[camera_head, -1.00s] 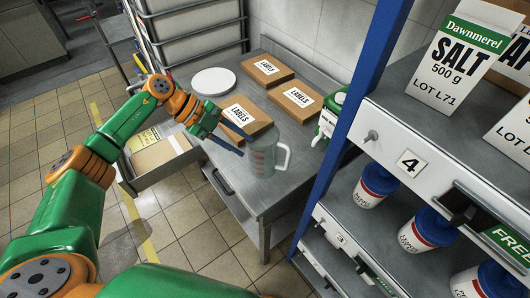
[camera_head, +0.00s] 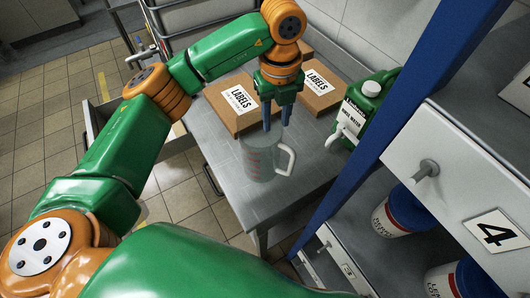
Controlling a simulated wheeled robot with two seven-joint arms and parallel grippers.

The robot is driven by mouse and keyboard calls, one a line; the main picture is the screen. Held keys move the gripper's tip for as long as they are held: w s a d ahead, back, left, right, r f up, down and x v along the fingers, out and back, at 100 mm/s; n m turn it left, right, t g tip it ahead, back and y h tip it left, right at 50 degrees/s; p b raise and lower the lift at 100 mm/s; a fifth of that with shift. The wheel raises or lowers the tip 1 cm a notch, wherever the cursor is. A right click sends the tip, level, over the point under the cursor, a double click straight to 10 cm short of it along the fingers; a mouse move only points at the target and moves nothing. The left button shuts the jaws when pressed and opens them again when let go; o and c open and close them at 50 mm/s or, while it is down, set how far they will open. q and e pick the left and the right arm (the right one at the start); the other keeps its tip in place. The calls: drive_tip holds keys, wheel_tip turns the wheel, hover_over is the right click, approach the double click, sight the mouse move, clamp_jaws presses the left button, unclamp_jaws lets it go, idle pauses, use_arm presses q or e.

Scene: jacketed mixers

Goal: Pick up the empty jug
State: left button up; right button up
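The empty jug (camera_head: 259,161) is clear, with faint red markings and a white handle on its right side. It stands upright on the steel table (camera_head: 215,165). My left gripper (camera_head: 277,125) points down over the jug's rim on the handle side. Its two blue fingers are apart with nothing between them. The fingertips are close to the rim; I cannot tell whether they touch it. My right gripper is not in view.
Two boxes marked LABELS (camera_head: 229,120) (camera_head: 318,101) lie behind the jug. A green canister (camera_head: 377,112) stands to its right, near the blue post (camera_head: 408,103). A drawer unit (camera_head: 455,160) fills the right side. The table's front is clear.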

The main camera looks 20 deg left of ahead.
use_arm(q)
drive_tip(key=f+p, duration=0.1)
drive_tip(key=d+f+p, duration=0.1)
drive_tip(key=shift+s+f, duration=0.2)
drive_tip(key=shift+f, duration=0.1)
wheel_tip(320, 180, down, 3)
drive_tip(key=shift+w+d+f, duration=0.1)
drive_tip(key=shift+w, duration=0.05)
drive_tip(key=c, duration=0.5)
clamp_jaws()
idle(0.4)
